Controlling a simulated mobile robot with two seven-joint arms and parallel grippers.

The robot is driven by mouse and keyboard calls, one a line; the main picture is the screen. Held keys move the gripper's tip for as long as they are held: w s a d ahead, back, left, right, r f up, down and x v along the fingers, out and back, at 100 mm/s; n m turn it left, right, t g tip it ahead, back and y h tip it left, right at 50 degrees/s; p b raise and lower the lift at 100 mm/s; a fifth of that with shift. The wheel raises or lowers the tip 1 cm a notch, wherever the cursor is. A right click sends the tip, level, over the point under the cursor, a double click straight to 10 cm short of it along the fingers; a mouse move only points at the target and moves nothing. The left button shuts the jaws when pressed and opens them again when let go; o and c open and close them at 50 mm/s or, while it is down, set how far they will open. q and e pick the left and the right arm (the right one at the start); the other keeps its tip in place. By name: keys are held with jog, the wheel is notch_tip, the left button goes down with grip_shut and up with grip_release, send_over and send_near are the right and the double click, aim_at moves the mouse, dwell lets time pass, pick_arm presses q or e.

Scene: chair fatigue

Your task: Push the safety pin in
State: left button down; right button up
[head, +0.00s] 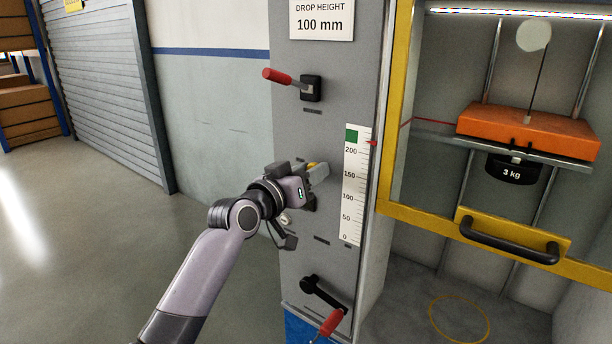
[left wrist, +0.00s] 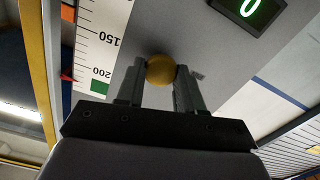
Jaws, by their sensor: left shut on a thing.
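The safety pin shows as a round yellow knob (left wrist: 161,69) on the grey machine panel (left wrist: 215,60) in the left wrist view. In the head view only a bit of yellow (head: 311,165) shows at my fingers. My left gripper (head: 318,172) is at the panel, left of the height scale (head: 354,190). In the left wrist view its two fingers (left wrist: 160,75) stand on either side of the knob and are shut on it. The pin's shaft is hidden behind the knob. My right gripper is in neither view.
A red-handled lever (head: 280,76) sits above my gripper, and a red-gripped crank (head: 330,320) below. Floor (head: 80,240) at left is clear.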

pick_arm(q)
jog(key=shift+r, duration=0.15)
jog(key=c, duration=0.8)
grip_release()
jog(key=shift+w, duration=0.1)
jog(key=shift+o, duration=0.5)
jog(key=shift+w+d, duration=0.1)
jog(key=shift+s, duration=0.2)
jog(key=v, duration=0.7)
jog(key=shift+w, duration=0.1)
